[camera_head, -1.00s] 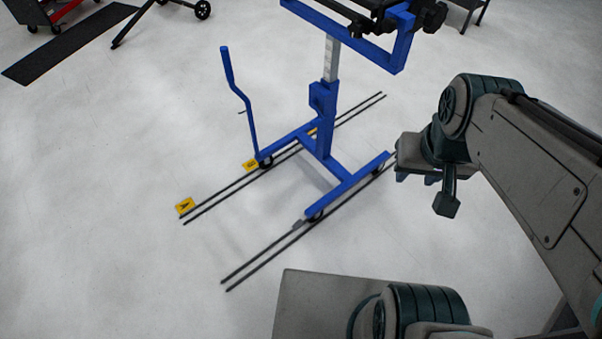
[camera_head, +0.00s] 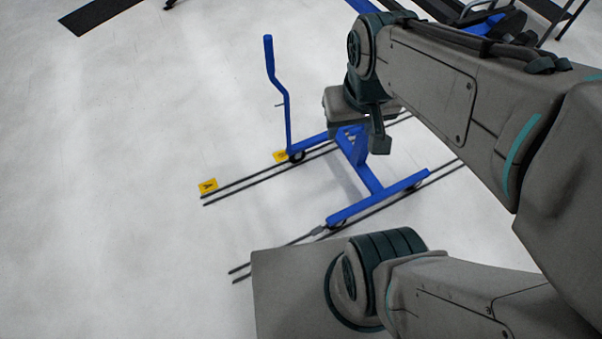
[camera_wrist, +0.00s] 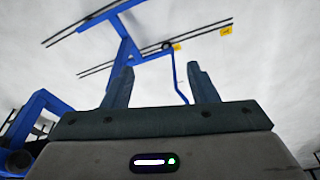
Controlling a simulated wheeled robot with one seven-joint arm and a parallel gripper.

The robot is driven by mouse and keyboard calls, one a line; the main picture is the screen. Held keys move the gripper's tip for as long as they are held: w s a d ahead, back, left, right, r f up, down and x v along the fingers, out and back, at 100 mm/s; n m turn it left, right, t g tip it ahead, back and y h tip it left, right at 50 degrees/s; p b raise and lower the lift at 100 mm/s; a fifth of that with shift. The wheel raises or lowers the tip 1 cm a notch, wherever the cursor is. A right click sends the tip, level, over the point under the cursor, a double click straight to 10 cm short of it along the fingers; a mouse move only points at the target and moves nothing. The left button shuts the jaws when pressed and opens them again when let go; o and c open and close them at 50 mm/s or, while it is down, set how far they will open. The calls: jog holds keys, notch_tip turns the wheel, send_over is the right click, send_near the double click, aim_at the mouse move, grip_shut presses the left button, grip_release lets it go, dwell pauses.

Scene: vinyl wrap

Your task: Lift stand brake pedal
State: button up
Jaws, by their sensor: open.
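The blue lift stand (camera_head: 368,176) stands on wheels over dark floor rails, with a bent upright lever (camera_head: 270,60) at its left corner. A small grey piece (camera_head: 320,231) sits by the front wheel; I cannot tell whether it is the brake pedal. My arm hides the stand's column and much of its top. In the wrist view the stand's blue frame (camera_wrist: 126,52) is at upper left, and the lever (camera_wrist: 178,80) shows between my fingers, farther off. My gripper (camera_wrist: 161,82) is open and empty.
Yellow floor markers (camera_head: 208,186) lie by the far rail. A black strip (camera_head: 98,14) lies at the upper left, and dark equipment (camera_head: 490,20) stands at the upper right. The floor on the left is clear.

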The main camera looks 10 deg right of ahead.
jog(key=w+a+f+n+g+h+b, duration=0.25)
jog(key=w+f+b, duration=0.45)
jog(key=f, duration=0.8)
jog(key=w+a+f+n+g+h+b, duration=0.1)
jog(key=w+a+f+n+h+b, duration=0.3)
jog(key=f+b, duration=0.75)
jog(key=w+a+f+n+g+h+b, duration=0.25)
jog(key=w+f+b, duration=0.3)
jog(key=f, duration=1.35)
jog(key=n+t+h+b, duration=0.85)
jog(key=n+b, duration=0.35)
jog(key=b, duration=0.5)
send_near(313, 232)
jog(key=shift+s+a+r+y, duration=0.15)
jog(key=shift+s+a, duration=0.05)
jog(key=shift+a, duration=0.25)
jog(key=shift+s+a+r+y, duration=0.1)
jog(key=shift+s+a+r, duration=0.05)
jog(key=shift+a, duration=0.25)
jog(key=shift+s+d+f+t, duration=0.1)
jog(key=shift+d+f+t, duration=0.05)
jog(key=shift+f+t, duration=0.1)
jog(key=shift+d, duration=0.25)
jog(key=b+x, duration=0.2)
jog(key=x, duration=1.1)
jog(key=shift+d+r, duration=0.1)
